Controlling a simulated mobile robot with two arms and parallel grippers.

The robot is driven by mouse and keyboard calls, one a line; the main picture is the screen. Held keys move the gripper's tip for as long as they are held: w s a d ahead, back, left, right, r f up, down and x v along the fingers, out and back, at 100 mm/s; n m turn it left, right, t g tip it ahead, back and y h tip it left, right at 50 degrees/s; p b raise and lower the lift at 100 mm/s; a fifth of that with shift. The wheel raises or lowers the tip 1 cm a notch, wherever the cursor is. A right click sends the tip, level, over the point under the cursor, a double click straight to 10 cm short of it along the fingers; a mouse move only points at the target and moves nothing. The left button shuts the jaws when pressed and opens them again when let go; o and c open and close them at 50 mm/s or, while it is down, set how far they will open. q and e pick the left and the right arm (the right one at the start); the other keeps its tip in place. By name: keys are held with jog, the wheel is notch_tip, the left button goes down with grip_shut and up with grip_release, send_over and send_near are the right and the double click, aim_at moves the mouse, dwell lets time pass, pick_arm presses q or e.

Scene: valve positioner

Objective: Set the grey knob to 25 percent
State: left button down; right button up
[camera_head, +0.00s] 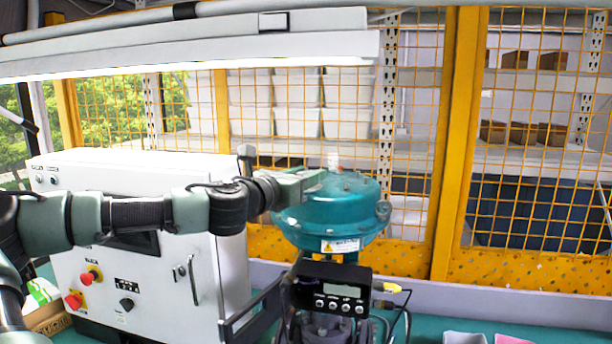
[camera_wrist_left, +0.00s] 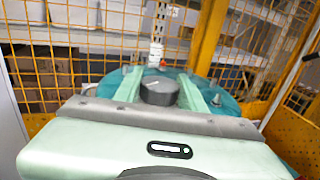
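The grey knob (camera_wrist_left: 158,92) is a dark round cap with a small light mark on top, seen in the left wrist view. It sits on top of the teal domed valve actuator (camera_head: 332,213). My left gripper (camera_wrist_left: 160,78) is over the dome with one finger on each side of the knob. Whether the fingers touch the knob or leave a small gap is unclear. In the head view the left gripper (camera_head: 306,182) reaches the dome from the left, and it hides the knob there. My right gripper is not in view.
A black box with buttons (camera_head: 331,290) is below the dome. A white cabinet (camera_head: 120,195) with red knobs stands at left. A small white and red piece (camera_head: 333,161) rises behind my gripper. A yellow mesh fence (camera_head: 447,150) closes off the back.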

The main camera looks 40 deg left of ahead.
pick_arm(q)
jog(key=shift+a+m+h+b, duration=0.15)
jog(key=shift+m+h+b, duration=1.1)
jog(key=shift+h, duration=0.95)
jog(key=shift+m+h, duration=0.85)
jog(key=shift+h, duration=0.25)
jog(key=shift+r+m+g+h, duration=0.1)
jog(key=shift+m+g+h, duration=0.4)
jog(key=shift+m+h, duration=0.6)
jog(key=shift+h, duration=0.4)
jog(key=c, duration=0.8)
grip_release()
jog(key=shift+c, duration=0.2)
